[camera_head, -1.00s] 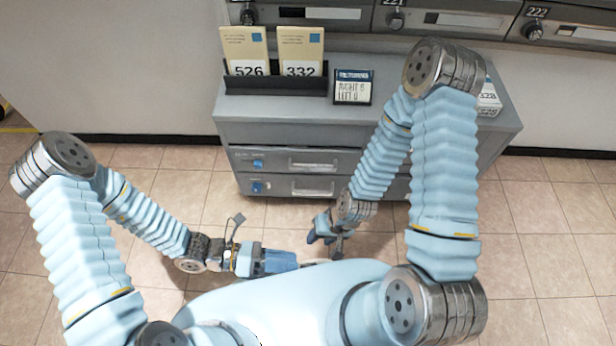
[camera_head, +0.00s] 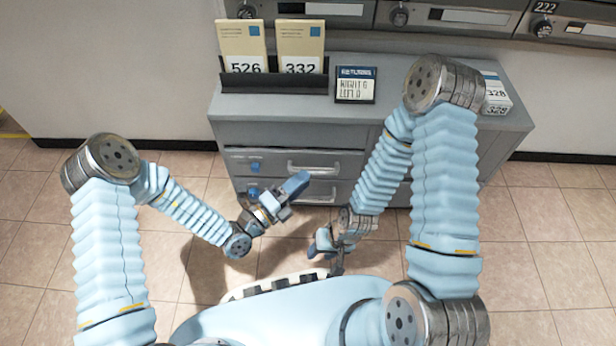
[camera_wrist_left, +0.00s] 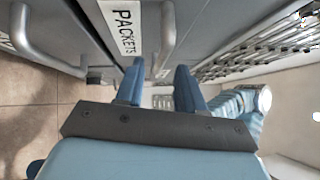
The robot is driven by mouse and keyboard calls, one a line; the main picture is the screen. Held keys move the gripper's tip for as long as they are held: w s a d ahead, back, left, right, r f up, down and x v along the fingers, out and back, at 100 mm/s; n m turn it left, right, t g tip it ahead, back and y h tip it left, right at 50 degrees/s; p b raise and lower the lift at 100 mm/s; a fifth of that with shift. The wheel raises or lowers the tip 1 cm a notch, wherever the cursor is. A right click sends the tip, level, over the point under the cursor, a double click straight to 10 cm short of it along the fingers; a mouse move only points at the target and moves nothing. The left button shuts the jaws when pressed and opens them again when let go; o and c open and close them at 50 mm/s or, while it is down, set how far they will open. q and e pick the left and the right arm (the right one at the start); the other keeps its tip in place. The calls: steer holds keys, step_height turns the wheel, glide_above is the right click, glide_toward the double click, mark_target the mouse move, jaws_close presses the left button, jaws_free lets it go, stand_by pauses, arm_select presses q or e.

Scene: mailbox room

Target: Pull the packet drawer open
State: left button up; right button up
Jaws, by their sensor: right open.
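The packet drawer (camera_head: 285,163) is the upper of two grey drawers with bar handles on the cabinet's left side, and it looks closed. In the left wrist view its white label (camera_wrist_left: 123,22) reads PACKETS, beside its grey bar handle (camera_wrist_left: 168,35). My left gripper (camera_head: 297,186) is in front of the drawers, close to the handles. In its wrist view the two blue fingers (camera_wrist_left: 158,85) are apart, with the handle's near end just ahead of the gap. I cannot tell whether the bar is between the fingertips. My right gripper (camera_head: 325,243) is open and empty, lower, near my base.
The lower drawer has its own handle (camera_wrist_left: 42,40). On the cabinet top (camera_head: 270,108) stand a rack of envelopes (camera_head: 243,48), a small sign (camera_head: 356,86) and a white box (camera_head: 495,95). Mailboxes (camera_head: 455,15) line the wall. The floor to the left is clear.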

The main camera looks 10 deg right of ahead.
arm_select(q)
steer(key=shift+x, duration=1.5)
jaws_close()
